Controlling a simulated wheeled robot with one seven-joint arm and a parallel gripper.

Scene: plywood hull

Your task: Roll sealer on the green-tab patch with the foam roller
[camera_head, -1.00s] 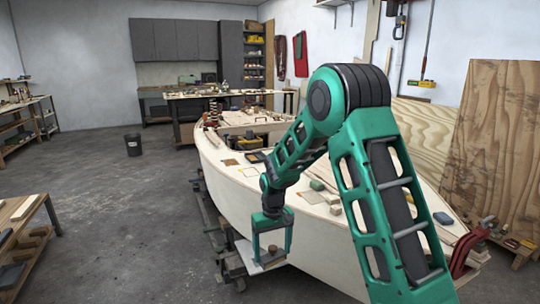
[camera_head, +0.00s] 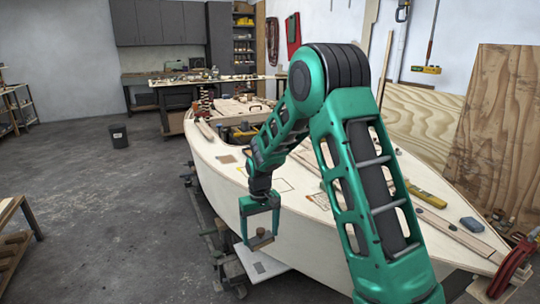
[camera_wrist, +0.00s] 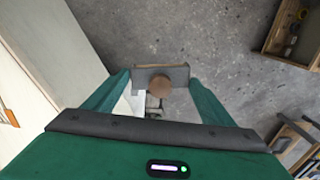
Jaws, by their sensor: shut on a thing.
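My gripper (camera_head: 261,236) is shut on a small brown and grey block with a round wooden knob (camera_head: 262,240). In the wrist view the held block (camera_wrist: 178,73) spans the gap between my fingers (camera_wrist: 160,85), its knob facing the camera. It hangs outside the near side of the pale plywood hull (camera_head: 212,170). A yellow-outlined patch (camera_head: 283,185) and an orange-marked patch (camera_head: 319,201) lie on the hull's top. A brown square patch (camera_head: 226,159) lies further left. I cannot make out a green tab or a foam roller; my arm hides part of the hull top.
A white sheet or board (camera_head: 258,264) lies low below my gripper. A yellow tool (camera_head: 427,196) and a blue block (camera_head: 471,224) sit on the hull's right. A red clamp (camera_head: 512,266) grips the right end. Floor on the left is open around a dark bucket (camera_head: 118,136).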

